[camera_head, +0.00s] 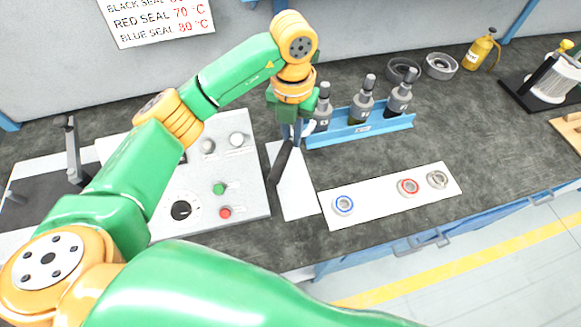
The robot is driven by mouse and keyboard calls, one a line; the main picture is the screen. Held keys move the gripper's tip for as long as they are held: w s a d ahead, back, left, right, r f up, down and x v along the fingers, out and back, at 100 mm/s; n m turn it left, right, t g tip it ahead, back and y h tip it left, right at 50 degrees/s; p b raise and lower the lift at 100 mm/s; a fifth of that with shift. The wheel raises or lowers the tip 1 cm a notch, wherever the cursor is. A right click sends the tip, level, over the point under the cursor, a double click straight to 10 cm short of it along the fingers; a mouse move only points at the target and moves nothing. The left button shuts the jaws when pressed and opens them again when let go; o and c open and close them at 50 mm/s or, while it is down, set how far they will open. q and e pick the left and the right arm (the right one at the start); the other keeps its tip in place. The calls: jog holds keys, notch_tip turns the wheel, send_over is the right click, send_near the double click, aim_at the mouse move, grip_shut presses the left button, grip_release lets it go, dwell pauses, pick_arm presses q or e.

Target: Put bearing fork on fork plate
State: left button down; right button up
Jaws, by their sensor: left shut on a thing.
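My left gripper (296,132) hangs at the end of the green and orange arm, over the back end of a narrow white plate (296,196), which looks like the fork plate. The gripper is shut on the bearing fork (283,160), of which a dark bar shows slanting down to the left. The fork's upper part is hidden by the gripper. I cannot tell whether the fork touches the plate. My right gripper is not in view.
A control panel (222,170) with knobs and buttons lies left of the plate. A blue rack (345,134) with three grey bottles stands close right of the gripper. A white strip (375,198) with three bearings lies at right. Dark rings (440,66) and a yellow bottle (480,50) stand behind.

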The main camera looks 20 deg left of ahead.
aim_at(292, 177)
pick_arm(q)
notch_tip(292, 177, down, 14)
jog(key=n, duration=0.6)
jog(key=shift+n+b, duration=0.3)
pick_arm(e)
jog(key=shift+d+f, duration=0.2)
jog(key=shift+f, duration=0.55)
pick_arm(q)
jog(key=shift+f, duration=0.1)
jog(key=shift+f, duration=0.15)
jog(key=c, duration=0.9)
grip_release()
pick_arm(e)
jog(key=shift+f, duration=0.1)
